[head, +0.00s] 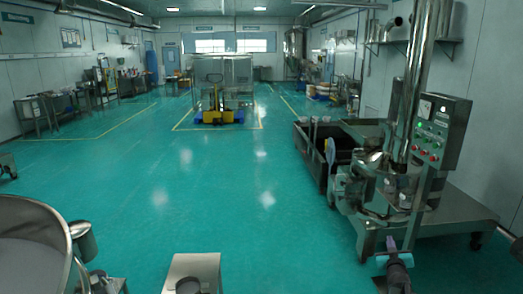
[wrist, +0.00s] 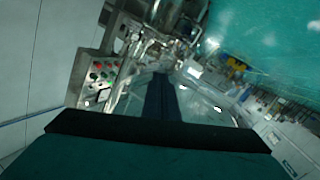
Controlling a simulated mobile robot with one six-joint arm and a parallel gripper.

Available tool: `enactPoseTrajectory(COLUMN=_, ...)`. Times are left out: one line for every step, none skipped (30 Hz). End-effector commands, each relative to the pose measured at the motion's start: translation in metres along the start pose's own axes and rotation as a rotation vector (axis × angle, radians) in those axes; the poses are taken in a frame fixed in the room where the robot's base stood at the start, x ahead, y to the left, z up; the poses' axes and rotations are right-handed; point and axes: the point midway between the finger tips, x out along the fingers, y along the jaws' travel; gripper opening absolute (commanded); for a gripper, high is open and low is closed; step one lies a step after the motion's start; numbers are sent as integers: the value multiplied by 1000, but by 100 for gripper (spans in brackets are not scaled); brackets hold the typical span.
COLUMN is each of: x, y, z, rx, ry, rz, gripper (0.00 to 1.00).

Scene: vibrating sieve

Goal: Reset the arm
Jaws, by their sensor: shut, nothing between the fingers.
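My gripper (wrist: 160,82) shows in the wrist view as two dark fingers pressed together, pointing away from the camera. It is shut with nothing between the fingers. A wide dark bar and a teal surface fill the bottom of that view. The steel machine (wrist: 150,55) lies beyond the fingers, and its control panel (wrist: 103,70) with red and green buttons is to their left. The view is strongly tilted. The machine's control panel (head: 438,131) stands at the right beside a tall steel pipe (head: 415,80).
The steel platform (head: 455,212) and dark bins (head: 315,150) stand at the right. A large round steel pan (head: 30,225) is at the lower left, near a small steel stand (head: 195,268). A yellow pallet truck (head: 213,112) stands farther back. The green floor between is clear.

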Motion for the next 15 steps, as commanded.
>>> enactPoseTrajectory(x=-6, y=-26, z=12, rx=6, ry=-27, rz=-24, gripper=0)
enactPoseTrajectory(x=-9, y=-39, z=19, rx=10, ry=-43, rz=-35, gripper=0)
enactPoseTrajectory(x=-13, y=-56, z=29, rx=16, ry=-66, rz=-51, gripper=0)
enactPoseTrajectory(x=-17, y=-68, z=35, rx=20, ry=-83, rz=-62, gripper=0)
enactPoseTrajectory(x=-21, y=-81, z=43, rx=23, ry=-101, rz=-73, gripper=0)
enactPoseTrajectory(x=-26, y=-98, z=53, rx=27, ry=-126, rz=-89, gripper=0)
enactPoseTrajectory(x=-31, y=-110, z=60, rx=30, ry=-145, rz=-99, gripper=0)
enactPoseTrajectory(x=-36, y=-122, z=68, rx=33, ry=-164, rz=-111, gripper=0)
enactPoseTrajectory(x=-43, y=-137, z=78, rx=36, ry=-192, rz=-125, gripper=0)
enactPoseTrajectory(x=-48, y=-149, z=85, rx=37, ry=-211, rz=-136, gripper=0)
enactPoseTrajectory(x=-54, y=-160, z=94, rx=38, ry=-233, rz=-147, gripper=0)
enactPoseTrajectory(x=-63, y=-175, z=104, rx=40, ry=-261, rz=-161, gripper=0)
enactPoseTrajectory(x=-69, y=-186, z=112, rx=40, ry=-284, rz=-171, gripper=0)
enactPoseTrajectory(x=-76, y=-197, z=120, rx=40, ry=-306, rz=-182, gripper=0)
enactPoseTrajectory(x=-86, y=-211, z=131, rx=39, ry=-337, rz=-196, gripper=0)
